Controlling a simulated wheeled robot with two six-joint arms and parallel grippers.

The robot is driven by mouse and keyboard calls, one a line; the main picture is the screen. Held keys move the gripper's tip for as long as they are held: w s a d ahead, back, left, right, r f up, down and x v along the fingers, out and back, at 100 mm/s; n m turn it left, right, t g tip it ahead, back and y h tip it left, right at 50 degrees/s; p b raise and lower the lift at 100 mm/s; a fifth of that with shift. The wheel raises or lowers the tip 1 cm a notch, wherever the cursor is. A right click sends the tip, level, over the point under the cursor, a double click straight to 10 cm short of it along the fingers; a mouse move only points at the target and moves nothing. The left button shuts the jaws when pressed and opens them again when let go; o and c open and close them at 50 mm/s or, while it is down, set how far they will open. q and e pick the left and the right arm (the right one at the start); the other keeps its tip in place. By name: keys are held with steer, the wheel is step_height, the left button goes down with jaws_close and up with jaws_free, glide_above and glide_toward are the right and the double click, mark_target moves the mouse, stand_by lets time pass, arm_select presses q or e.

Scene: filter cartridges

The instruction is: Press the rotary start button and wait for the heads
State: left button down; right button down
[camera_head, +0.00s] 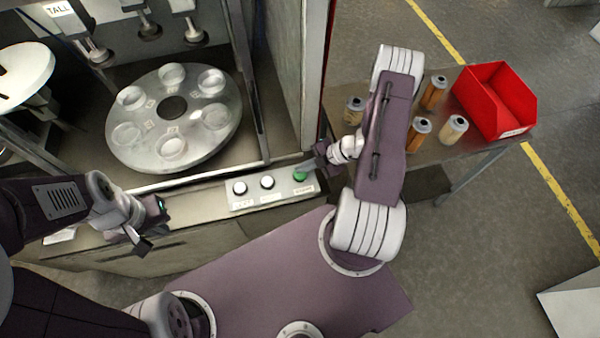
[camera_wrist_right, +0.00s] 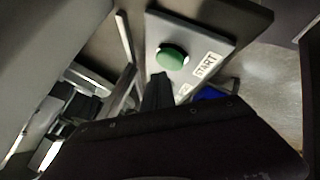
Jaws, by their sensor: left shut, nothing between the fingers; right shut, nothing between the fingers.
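The green start button (camera_head: 300,175) is on the panel (camera_head: 246,204) at the machine's front, right of two white buttons (camera_head: 267,182). In the right wrist view the green button (camera_wrist_right: 173,56) sits beside a START label (camera_wrist_right: 206,63). My right gripper (camera_head: 314,165) is shut and empty, close beside the button; its tip (camera_wrist_right: 160,78) appears just short of the button in the wrist view. I cannot tell whether they touch. The rotary table (camera_head: 172,104) holds several clear round cups under the heads (camera_head: 150,30). My left gripper (camera_head: 150,243) is shut and empty at the machine's front left.
A side table on the right holds several filter cartridges (camera_head: 433,92) and a red bin (camera_head: 495,100). A machine post (camera_head: 300,70) stands between the rotary table and that side table. A white round plate (camera_head: 22,76) is at the far left.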

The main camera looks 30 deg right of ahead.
mark_target(303, 173)
steer(key=shift+f, duration=0.4)
steer(key=shift+f+b, duration=0.55)
steer(key=shift+f, duration=0.05)
stand_by(0.7)
steer(key=shift+r, duration=0.15)
steer(key=shift+r+p, duration=0.85)
steer(key=shift+p, duration=0.1)
step_height(303, 173, up, 5)
steer(key=p, duration=0.5)
steer(key=shift+r, duration=0.15)
